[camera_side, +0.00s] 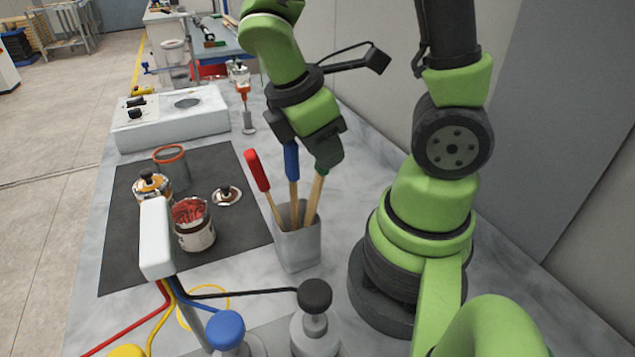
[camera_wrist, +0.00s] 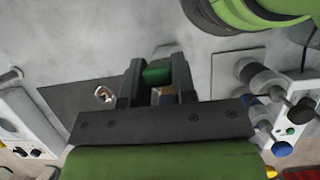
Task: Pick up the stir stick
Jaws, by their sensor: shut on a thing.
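A grey square holder (camera_side: 298,247) stands on the bench and holds three wooden stir sticks. One has a red handle (camera_side: 257,170), one a blue handle (camera_side: 291,160), and one a dark green handle (camera_side: 329,153). My gripper (camera_side: 310,143) is above the holder, pointing down, shut on the green-handled stick. Its wooden shaft (camera_side: 314,200) leans to the right, and its lower end is hidden in the holder. In the wrist view the green handle (camera_wrist: 157,72) is between the two dark fingers.
Left of the holder, a dark mat (camera_side: 125,240) carries an open can with red contents (camera_side: 193,224), an orange-rimmed cup (camera_side: 171,166) and a lidded can (camera_side: 151,188). A white post (camera_side: 157,240) and knobbed devices (camera_side: 315,320) stand in front. A white machine (camera_side: 172,120) is behind.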

